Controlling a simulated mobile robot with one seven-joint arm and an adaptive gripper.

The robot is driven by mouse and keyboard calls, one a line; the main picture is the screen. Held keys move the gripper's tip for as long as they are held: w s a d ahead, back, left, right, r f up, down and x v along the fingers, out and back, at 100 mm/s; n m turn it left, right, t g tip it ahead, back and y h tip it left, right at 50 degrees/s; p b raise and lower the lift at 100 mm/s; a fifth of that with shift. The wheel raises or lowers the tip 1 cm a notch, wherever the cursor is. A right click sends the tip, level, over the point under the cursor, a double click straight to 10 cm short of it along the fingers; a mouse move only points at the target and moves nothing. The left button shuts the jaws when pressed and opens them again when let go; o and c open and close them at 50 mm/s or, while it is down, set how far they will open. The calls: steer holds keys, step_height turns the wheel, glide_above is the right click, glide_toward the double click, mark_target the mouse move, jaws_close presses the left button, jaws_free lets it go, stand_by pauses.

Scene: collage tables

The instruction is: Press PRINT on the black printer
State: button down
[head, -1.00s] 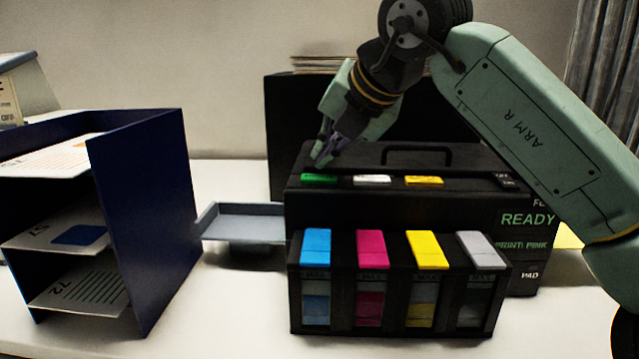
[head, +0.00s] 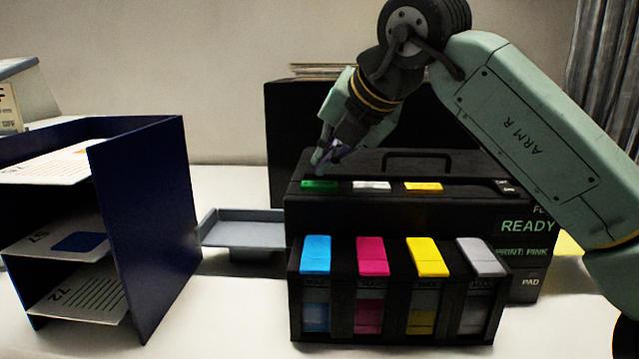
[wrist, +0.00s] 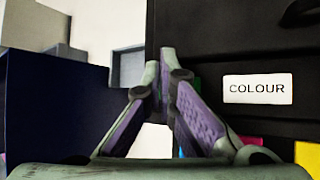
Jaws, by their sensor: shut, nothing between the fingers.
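The black printer (head: 400,212) stands on the white table in the head view, with a row of green, white and yellow buttons along its top front. The green button (head: 320,186) is at the left end of that row; its label cannot be read. The white button (head: 371,186) reads COLOUR in the wrist view (wrist: 257,88). My gripper (head: 318,163) is shut and empty, its tips just above the green button with a small gap. In the wrist view my fingers (wrist: 160,75) meet at the printer's left edge and mostly hide the green button.
An ink rack (head: 345,320) with blue, magenta, yellow and grey tanks stands before the printer. A grey tray (head: 240,227) juts from its left side. A dark blue paper sorter (head: 150,220) stands farther left. The side display (head: 526,227) reads READY and PRINT: PINK.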

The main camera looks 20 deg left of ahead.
stand_by(0.3)
steer(key=shift+f+b, duration=0.4)
steer(key=shift+f, duration=0.05)
